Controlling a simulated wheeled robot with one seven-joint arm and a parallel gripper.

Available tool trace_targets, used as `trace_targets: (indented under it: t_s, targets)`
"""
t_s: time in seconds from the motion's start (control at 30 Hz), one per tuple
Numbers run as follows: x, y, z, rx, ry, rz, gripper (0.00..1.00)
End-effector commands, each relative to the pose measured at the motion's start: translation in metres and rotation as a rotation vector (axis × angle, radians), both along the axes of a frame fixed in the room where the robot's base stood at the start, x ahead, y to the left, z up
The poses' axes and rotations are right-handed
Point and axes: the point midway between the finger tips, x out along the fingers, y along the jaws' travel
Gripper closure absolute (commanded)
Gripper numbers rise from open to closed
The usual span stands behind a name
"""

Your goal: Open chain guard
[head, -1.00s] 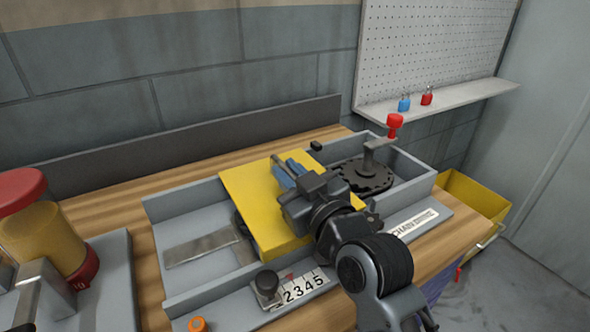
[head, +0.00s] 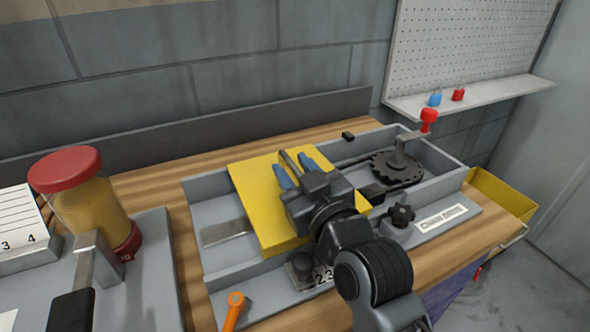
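The chain guard is a yellow cover (head: 258,198) lying across the middle of the grey tray-like housing (head: 195,225). My gripper (head: 295,170) is low over the guard's top, with two blue fingers apart. A grey bar (head: 288,160) shows by the fingers; whether they press on it is unclear. My wrist hides the guard's front right part. A black toothed wheel with chain (head: 398,167) lies uncovered on the right, below a red-knobbed crank (head: 428,115). A metal strip (head: 226,232) shows left of the guard.
A black knob (head: 401,214) and a label plate (head: 441,217) sit on the front right ledge. An orange lever (head: 235,300) is at the front. A red-capped jar (head: 88,210) stands left. A yellow bin (head: 500,193) is right, below a shelf with padlocks (head: 458,94).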

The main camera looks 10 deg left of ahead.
Motion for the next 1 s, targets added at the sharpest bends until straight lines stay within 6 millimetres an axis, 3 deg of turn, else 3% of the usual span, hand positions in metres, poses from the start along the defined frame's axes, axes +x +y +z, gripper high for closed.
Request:
trace_targets:
  t_s: [0.17, 0.6, 1.0]
  targets:
    - [-0.007, -0.005, -0.002, 0.000, 0.001, -0.001, 0.62]
    - [-0.059, -0.040, -0.002, 0.002, 0.001, 0.000, 0.62]
    - [-0.065, -0.043, 0.000, 0.000, 0.000, 0.000, 0.62]
